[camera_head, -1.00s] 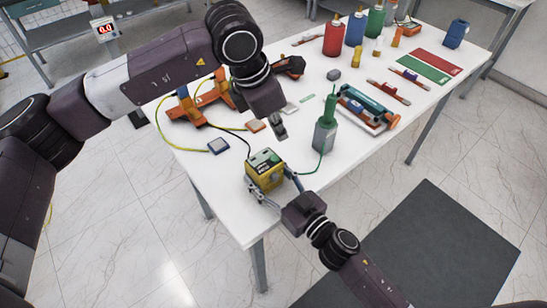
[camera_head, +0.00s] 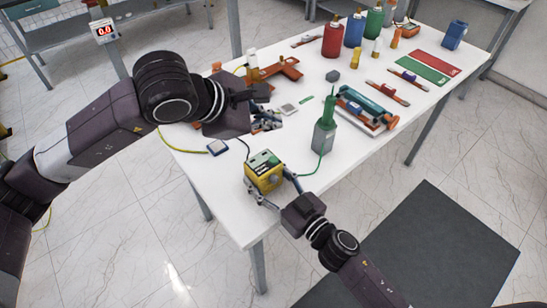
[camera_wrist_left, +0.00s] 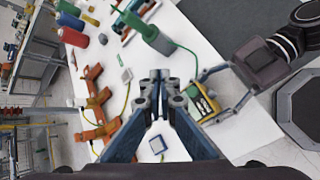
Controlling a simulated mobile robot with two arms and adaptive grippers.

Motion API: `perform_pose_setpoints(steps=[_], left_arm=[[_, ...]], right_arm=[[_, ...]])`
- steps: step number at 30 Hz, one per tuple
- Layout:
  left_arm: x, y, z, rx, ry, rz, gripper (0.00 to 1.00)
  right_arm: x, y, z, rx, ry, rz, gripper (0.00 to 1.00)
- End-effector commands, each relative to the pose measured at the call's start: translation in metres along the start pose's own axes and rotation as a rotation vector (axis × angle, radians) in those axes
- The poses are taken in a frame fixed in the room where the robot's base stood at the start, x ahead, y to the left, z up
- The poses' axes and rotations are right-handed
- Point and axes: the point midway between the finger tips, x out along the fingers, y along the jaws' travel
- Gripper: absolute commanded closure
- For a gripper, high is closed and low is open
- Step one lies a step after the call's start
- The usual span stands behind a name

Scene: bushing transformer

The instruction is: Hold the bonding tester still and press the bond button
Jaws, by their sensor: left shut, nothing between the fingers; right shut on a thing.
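The bonding tester is a yellow box (camera_head: 264,172) with a green and dark top panel, near the front end of the white table. My right gripper (camera_head: 273,190) is shut on it, with fingers on either side. The tester (camera_wrist_left: 203,103) also shows in the left wrist view, right of my left gripper, with the right gripper's fingers around it. My left gripper (camera_head: 268,118) is shut and empty, above the table beyond the tester and apart from it. Its closed fingertips (camera_wrist_left: 159,78) show in the left wrist view. I cannot make out the bond button clearly.
A green bottle-like device (camera_head: 323,132) stands right of the tester, joined to it by a green cable. Orange clamp parts (camera_head: 275,72) and a small blue-grey pad (camera_head: 217,147) lie on the white table (camera_head: 215,175). Bottles (camera_head: 333,38) stand at the back.

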Motion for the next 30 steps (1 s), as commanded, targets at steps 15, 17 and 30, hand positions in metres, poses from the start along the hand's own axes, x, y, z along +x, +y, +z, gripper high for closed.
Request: perform_pose_setpoints(steps=[15,17,30], left_arm=[[0.045,-0.034,-0.034,-0.003,0.003,-0.005,1.0],[0.049,-0.037,-0.037,-0.002,0.002,-0.003,1.0],[0.06,-0.044,-0.044,-0.001,0.001,-0.001,1.0]], right_arm=[[0.0,-0.001,0.0,0.001,0.0,-0.001,0.83],[0.0,-0.001,0.0,0.001,0.0,-0.001,0.83],[0.0,-0.001,0.0,0.001,0.0,-0.001,0.83]])
